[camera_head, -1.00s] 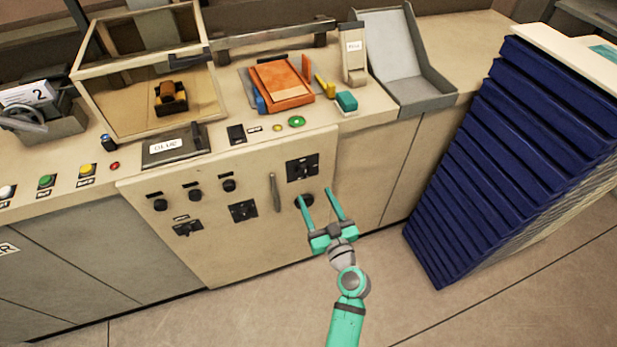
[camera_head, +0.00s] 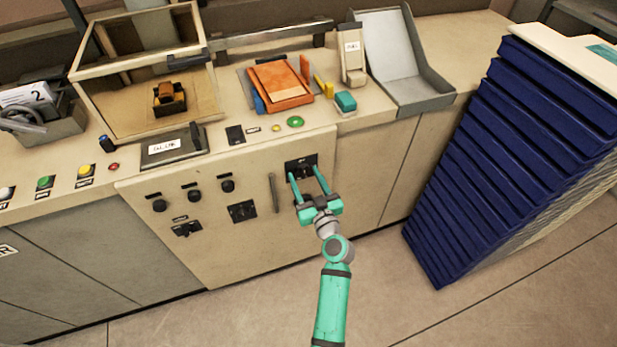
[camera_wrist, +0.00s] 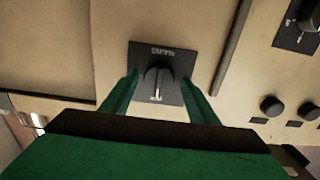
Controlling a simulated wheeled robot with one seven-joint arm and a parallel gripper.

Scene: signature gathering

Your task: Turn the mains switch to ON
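The mains switch is a dark square plate with a black rotary knob on the cream cabinet front. It shows in the head view (camera_head: 301,163) and in the wrist view (camera_wrist: 153,76), where its label appears upside down. The knob's pale mark runs vertically in the wrist view; the small lettering at its end is unreadable. My gripper (camera_head: 306,175) is open in front of the switch. In the wrist view its green fingers (camera_wrist: 158,78) stand on either side of the knob, with nothing between them visibly gripped. I cannot tell whether they touch the plate.
A vertical handle (camera_head: 273,193) and another dark switch plate (camera_head: 242,211) are left of my gripper. Several black knobs (camera_head: 194,194) sit farther left. A tall stack of blue trays (camera_head: 490,170) stands right. The floor in front is clear.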

